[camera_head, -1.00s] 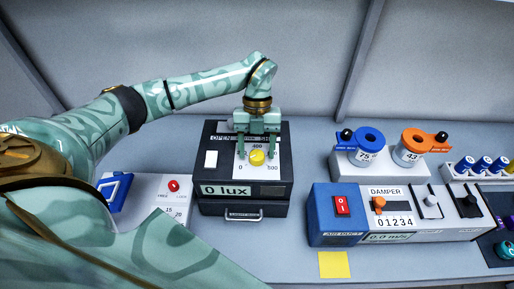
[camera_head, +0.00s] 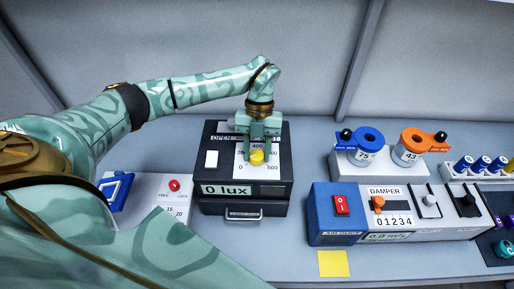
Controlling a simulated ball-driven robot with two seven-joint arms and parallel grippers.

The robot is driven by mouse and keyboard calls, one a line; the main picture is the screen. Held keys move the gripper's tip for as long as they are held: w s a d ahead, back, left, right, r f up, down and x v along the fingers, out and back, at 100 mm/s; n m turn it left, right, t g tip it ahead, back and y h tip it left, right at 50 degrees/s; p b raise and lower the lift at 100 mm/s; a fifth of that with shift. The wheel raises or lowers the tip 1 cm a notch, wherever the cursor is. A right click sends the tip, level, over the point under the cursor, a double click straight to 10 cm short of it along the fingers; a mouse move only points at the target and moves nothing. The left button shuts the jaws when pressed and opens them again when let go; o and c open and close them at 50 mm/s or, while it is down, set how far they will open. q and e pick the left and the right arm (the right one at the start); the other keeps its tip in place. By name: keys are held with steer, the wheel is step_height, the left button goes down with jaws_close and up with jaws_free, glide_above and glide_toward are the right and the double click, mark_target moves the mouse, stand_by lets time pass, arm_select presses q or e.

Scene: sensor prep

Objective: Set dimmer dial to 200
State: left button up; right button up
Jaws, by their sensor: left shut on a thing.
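The box's front display (camera_head: 227,189) reads 0 lux. My left gripper (camera_head: 257,151) points down over the dial, its fingers shut on the yellow knob. My right gripper is not in view.
A blue air duct box (camera_head: 329,225) with a red switch and a damper panel (camera_head: 384,190) stand to the right. Blue (camera_head: 368,139) and orange (camera_head: 414,140) ring-topped pieces stand behind them. A white panel with a red button (camera_head: 174,185) is left of the light box.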

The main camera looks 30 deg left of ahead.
arm_select(q)
steer(key=m+p, duration=0.1)
steer(key=m, duration=0.1)
steer(key=m+y+p, duration=0.1)
steer(key=m, duration=0.1)
steer(key=m+y+p, duration=0.1)
steer(key=m, duration=0.1)
steer(key=shift+w+d+r, duration=0.1)
steer(key=shift+d+r, duration=0.05)
steer(key=shift+r, duration=0.1)
steer(key=m+y+p, duration=0.1)
steer(key=m+p, duration=0.1)
steer(key=m, duration=0.2)
steer(key=shift+d+f+y, duration=0.1)
steer(key=shift+y, duration=0.3)
steer(key=shift+m, duration=0.4)
steer(key=shift+f+p, duration=0.1)
steer(key=shift+p, duration=0.2)
steer(key=o, duration=1)
steer(key=b+v, duration=0.2)
steer(key=v, duration=1.4)
steer(key=shift+d, duration=0.3)
